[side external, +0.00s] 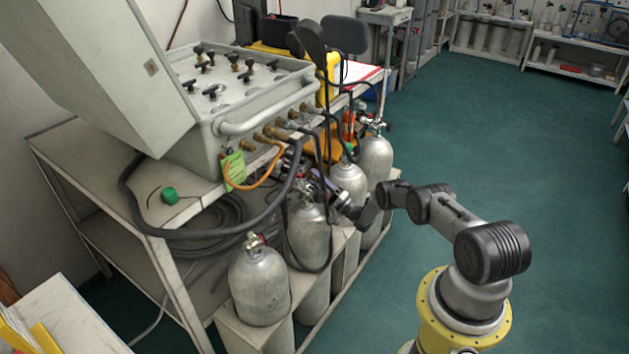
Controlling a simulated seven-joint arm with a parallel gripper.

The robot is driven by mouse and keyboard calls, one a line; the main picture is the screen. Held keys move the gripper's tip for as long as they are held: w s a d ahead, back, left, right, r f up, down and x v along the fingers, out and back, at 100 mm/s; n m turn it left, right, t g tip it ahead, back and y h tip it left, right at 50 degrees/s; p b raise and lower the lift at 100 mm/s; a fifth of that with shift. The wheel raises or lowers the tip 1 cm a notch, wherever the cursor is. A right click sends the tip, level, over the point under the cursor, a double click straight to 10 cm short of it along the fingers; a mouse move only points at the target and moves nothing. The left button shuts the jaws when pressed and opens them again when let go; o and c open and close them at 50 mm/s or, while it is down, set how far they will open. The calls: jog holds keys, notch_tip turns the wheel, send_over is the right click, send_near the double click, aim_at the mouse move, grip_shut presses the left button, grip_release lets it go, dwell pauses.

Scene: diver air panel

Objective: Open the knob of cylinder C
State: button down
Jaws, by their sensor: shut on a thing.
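Several grey gas cylinders stand in a row along the front of the bench: the nearest cylinder (260,287), a second cylinder (308,240), a third cylinder (348,180) and a far cylinder (376,157). No letter is readable, so I cannot tell which is cylinder C. My gripper (318,187) reaches in from the right, at the valve on top of the second cylinder. It is shut on what appears to be that valve's knob, which the fingers and hoses largely hide. How far the knob is turned cannot be seen.
A grey air panel (238,92) with several black knobs stands on the bench. Black hoses (285,195) and an orange hose (268,172) hang close to my gripper. The green floor (480,130) on the right is clear.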

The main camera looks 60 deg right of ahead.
jog(key=shift+s+r+n+t, duration=0.1)
jog(key=shift+r+n+t, duration=0.15)
jog(key=shift+t, duration=0.25)
dwell(0.3)
jog(key=shift+c, duration=1.7)
grip_release()
jog(key=shift+f, duration=0.15)
jog(key=v, duration=0.7)
jog(key=shift+s+d, duration=0.1)
jog(key=shift+s, duration=0.1)
